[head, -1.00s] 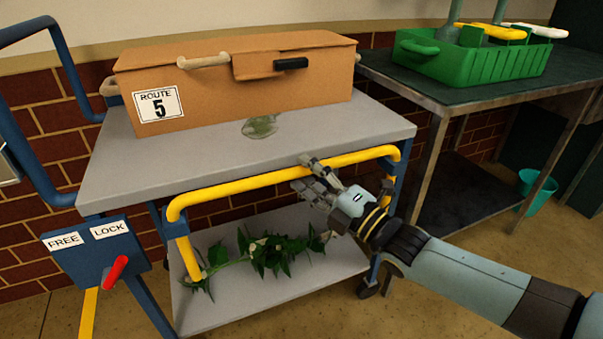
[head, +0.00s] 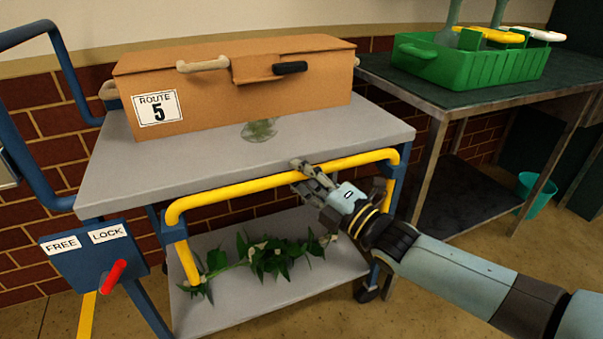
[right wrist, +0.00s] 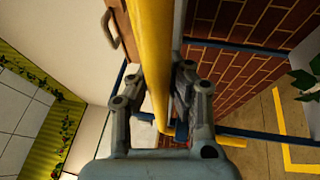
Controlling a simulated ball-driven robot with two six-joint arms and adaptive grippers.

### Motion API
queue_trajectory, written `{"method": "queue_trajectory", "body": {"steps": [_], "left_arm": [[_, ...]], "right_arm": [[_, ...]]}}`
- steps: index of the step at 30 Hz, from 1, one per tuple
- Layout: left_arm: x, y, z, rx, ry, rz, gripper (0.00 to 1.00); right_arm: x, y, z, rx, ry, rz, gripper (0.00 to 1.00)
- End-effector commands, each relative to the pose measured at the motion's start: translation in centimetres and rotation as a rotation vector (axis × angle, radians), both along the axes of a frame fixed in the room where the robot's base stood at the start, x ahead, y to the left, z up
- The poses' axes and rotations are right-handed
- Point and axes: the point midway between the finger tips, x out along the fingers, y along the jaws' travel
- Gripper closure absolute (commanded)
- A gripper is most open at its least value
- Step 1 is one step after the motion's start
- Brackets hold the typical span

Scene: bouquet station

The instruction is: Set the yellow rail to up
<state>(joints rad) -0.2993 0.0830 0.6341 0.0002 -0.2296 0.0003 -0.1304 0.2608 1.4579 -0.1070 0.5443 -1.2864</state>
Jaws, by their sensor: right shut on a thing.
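The yellow rail (head: 235,189) runs along the front of the cart, just below the edge of the top deck (head: 330,140). Its left end bends down towards the lower shelf, and its right end bends down by the blue post. My right gripper (head: 304,177) is shut on the rail's long bar, right of its middle. In the right wrist view the rail (right wrist: 153,50) passes between the two fingers (right wrist: 155,105) of the gripper. My left gripper is not in view.
A cardboard box (head: 225,95) marked Route 5 sits on the top deck. Leafy stems (head: 265,258) lie on the lower shelf (head: 245,300). A red lever (head: 113,276) is on the blue FREE/LOCK panel (head: 75,268). A green crate (head: 480,68) stands on the table at right.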

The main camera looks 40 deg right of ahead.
Motion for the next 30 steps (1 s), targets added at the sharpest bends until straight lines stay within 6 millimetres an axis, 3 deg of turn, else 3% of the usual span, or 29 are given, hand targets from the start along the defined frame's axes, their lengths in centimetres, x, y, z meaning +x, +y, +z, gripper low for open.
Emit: {"method": "queue_trajectory", "body": {"steps": [7, 11, 24, 30], "left_arm": [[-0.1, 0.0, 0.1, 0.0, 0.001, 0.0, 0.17], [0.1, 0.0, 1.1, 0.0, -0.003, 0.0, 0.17], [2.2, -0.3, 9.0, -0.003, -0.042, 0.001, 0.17], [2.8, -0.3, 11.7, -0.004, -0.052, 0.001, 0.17]], "right_arm": [[0.0, 0.0, 0.2, 0.002, -0.001, 0.0, 1.0], [0.0, 0.0, 1.3, 0.003, -0.004, 0.001, 1.0], [0.1, 0.0, 10.7, 0.004, -0.012, 0.002, 1.0], [0.1, 0.0, 13.8, 0.005, -0.009, 0.002, 1.0]]}}
